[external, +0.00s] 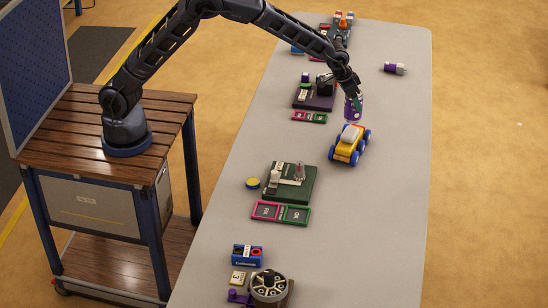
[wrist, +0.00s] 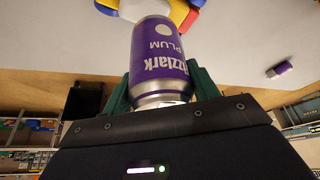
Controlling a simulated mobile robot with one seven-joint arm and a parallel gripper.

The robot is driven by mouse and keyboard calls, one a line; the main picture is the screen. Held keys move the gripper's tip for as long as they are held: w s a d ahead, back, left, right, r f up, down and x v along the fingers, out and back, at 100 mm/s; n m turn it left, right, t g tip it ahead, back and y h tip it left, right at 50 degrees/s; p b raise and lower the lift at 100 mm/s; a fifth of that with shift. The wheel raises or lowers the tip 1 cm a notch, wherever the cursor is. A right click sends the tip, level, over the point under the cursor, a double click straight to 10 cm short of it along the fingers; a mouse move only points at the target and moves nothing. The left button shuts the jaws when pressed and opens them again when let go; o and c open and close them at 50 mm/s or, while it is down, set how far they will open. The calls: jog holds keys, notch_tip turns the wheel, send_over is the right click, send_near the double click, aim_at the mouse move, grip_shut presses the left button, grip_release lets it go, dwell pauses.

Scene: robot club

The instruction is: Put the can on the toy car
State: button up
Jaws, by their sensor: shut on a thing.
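The purple can (external: 353,107) is held in my gripper (external: 351,95), just above and behind the toy car in the external view. In the wrist view the can (wrist: 160,62), marked "PLUM", sits between the green fingers of my gripper (wrist: 160,92), which is shut on it. The toy car (external: 349,145) is yellow-orange with blue wheels and a white top, standing on the grey table. Part of the car (wrist: 182,14) shows beyond the can in the wrist view. I cannot tell whether the can touches the car.
A dark board with parts (external: 315,97) stands left of the can, and a green board (external: 289,185) stands nearer. The table (external: 385,220) right of the car is clear.

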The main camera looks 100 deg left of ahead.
aim_at(353, 108)
jog(key=shift+f, duration=1.9)
jog(key=shift+f, duration=0.1)
jog(key=o, duration=1.2)
